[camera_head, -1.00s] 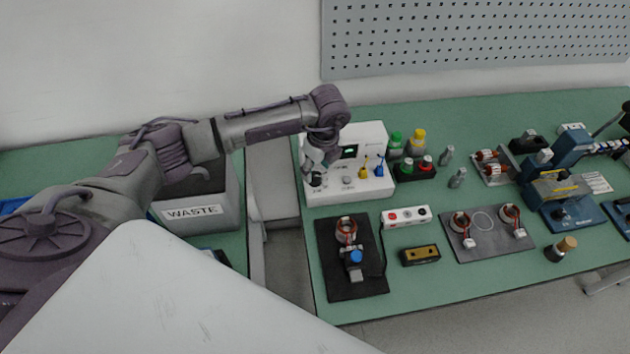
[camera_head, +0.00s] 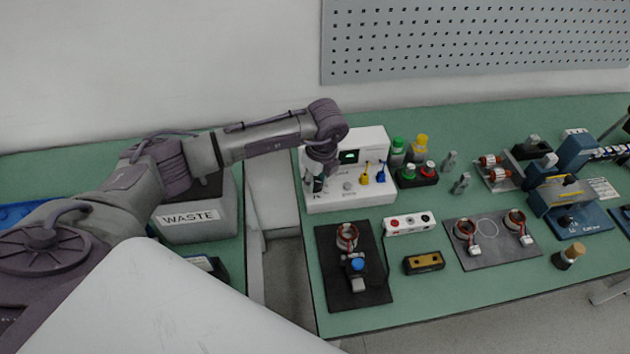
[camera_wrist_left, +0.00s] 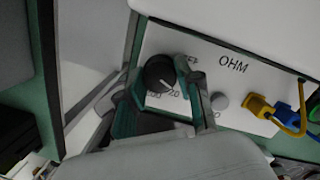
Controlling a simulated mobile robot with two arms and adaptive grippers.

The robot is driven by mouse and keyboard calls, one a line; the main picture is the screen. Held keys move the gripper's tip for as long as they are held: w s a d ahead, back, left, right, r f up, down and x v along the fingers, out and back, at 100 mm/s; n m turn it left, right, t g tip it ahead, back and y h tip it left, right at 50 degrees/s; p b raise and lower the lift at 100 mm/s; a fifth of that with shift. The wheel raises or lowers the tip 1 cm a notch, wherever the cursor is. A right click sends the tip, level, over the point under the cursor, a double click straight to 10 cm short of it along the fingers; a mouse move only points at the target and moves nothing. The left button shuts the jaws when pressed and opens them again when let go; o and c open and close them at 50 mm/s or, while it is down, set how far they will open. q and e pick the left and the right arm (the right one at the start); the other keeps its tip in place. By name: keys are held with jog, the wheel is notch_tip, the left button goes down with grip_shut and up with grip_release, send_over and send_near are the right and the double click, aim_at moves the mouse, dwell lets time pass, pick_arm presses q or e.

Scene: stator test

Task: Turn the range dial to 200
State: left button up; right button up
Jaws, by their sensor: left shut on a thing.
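The white tester (camera_head: 350,200) stands at the left end of the bench, with its lit green display (camera_head: 348,157). Its black range dial (camera_wrist_left: 159,72) shows in the left wrist view, with a white pointer line slanting down and right, roughly toward the "20" mark. The "200" label sits just left of that, partly covered by the gripper, and part of "OFF" shows at upper right. My left gripper (camera_head: 317,184) is at the dial; in the wrist view its fingers (camera_wrist_left: 158,84) sit on both sides of the knob, shut on it. My right gripper is not in view.
A grey push button (camera_wrist_left: 220,101) and yellow and blue plugs (camera_wrist_left: 262,106) with leads sit right of the dial. The waste bin (camera_head: 200,220) stands left across a gap. A black mat with a stator (camera_head: 325,270) lies in front of the tester.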

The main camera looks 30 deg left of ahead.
aim_at(316, 181)
pick_arm(q)
jog(key=shift+f+m, duration=0.15)
jog(key=shift+m, duration=0.15)
jog(key=m+b, duration=0.2)
jog(key=m, duration=0.2)
jog(key=m+t+h+b, duration=0.1)
jog(key=m+b, duration=0.2)
jog(key=m, duration=0.2)
jog(key=shift+f, duration=0.15)
jog(key=m, duration=0.1)
jog(key=m+b, duration=0.1)
jog(key=m, duration=0.1)
jog(key=shift+s+r+m+h, duration=0.1)
jog(key=shift+r+m+h, duration=0.1)
jog(key=shift+m+h, duration=0.1)
jog(key=shift+r, duration=0.1)
jog(key=o, duration=0.8)
jog(key=shift+d, duration=0.1)
jog(key=shift+o, duration=0.2)
notch_tip(316, 181, up, 6)
jog(key=p, duration=0.3)
jog(key=shift+p, duration=0.4)
